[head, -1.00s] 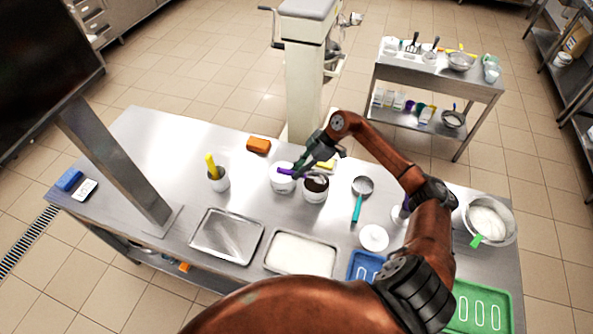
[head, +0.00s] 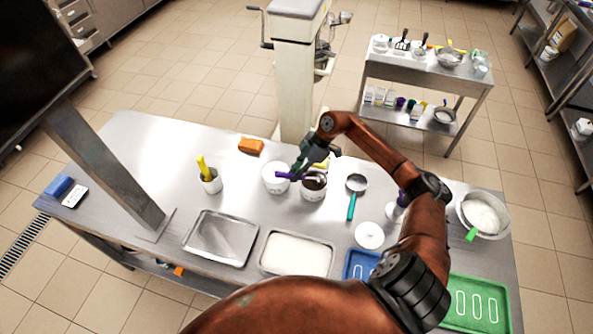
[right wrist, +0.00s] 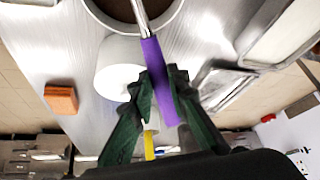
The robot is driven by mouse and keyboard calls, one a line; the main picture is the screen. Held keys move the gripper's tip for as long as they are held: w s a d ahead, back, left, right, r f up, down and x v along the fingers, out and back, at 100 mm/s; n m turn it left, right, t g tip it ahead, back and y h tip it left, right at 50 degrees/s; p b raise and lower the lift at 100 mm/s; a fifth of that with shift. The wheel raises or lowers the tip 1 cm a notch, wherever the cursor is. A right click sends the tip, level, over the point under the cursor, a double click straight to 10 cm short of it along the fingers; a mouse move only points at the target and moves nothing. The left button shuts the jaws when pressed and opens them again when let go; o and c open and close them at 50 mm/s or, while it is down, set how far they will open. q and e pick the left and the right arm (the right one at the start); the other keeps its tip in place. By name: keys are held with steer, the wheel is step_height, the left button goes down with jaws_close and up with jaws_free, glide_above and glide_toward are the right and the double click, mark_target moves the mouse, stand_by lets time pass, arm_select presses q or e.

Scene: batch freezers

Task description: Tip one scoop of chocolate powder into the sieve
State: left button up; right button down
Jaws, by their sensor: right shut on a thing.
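My right gripper (head: 305,165) is shut on the purple handle (head: 284,175) of a metal scoop. The handle also shows between the green fingers in the right wrist view (right wrist: 163,80). The scoop's head is at the mouth of the white tub of chocolate powder (head: 313,194); how deep it sits and its load cannot be told. A round metal sieve-like tool (head: 357,182) with a teal handle lies to the right of the tub. A steel bowl (head: 503,222) at the far right holds something white and a green-handled tool, perhaps a sieve. My left gripper is out of view.
A second white tub (head: 275,184) stands beside the chocolate tub. An orange sponge (head: 251,146), a pot with a yellow handle (head: 211,184), a steel tray (head: 221,238), a white-filled tray (head: 297,254) and a white disc (head: 369,235) are around.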

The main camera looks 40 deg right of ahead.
mark_target(285, 173)
steer(key=shift+w+a+r+p, duration=0.1)
steer(key=shift+a+r+p, duration=0.05)
steer(key=shift+r+p, duration=0.9)
steer(key=shift+a+r+p, duration=0.1)
steer(key=shift+r+p, duration=0.7)
steer(key=shift+r, duration=0.35)
steer(key=shift+a+r, duration=0.1)
steer(key=shift+r, duration=0.05)
steer(key=h+p, duration=0.1)
steer(key=p, duration=0.1)
steer(key=a+g+h+p, duration=0.1)
steer(key=p, duration=0.1)
steer(key=shift+w+a+r, duration=0.1)
steer(key=shift+w+a, duration=0.15)
steer(key=shift+w, duration=0.15)
steer(key=shift+w+a+g+h+p, duration=0.15)
steer(key=shift+a+g+h+p, duration=0.2)
steer(key=shift+h+p, duration=0.55)
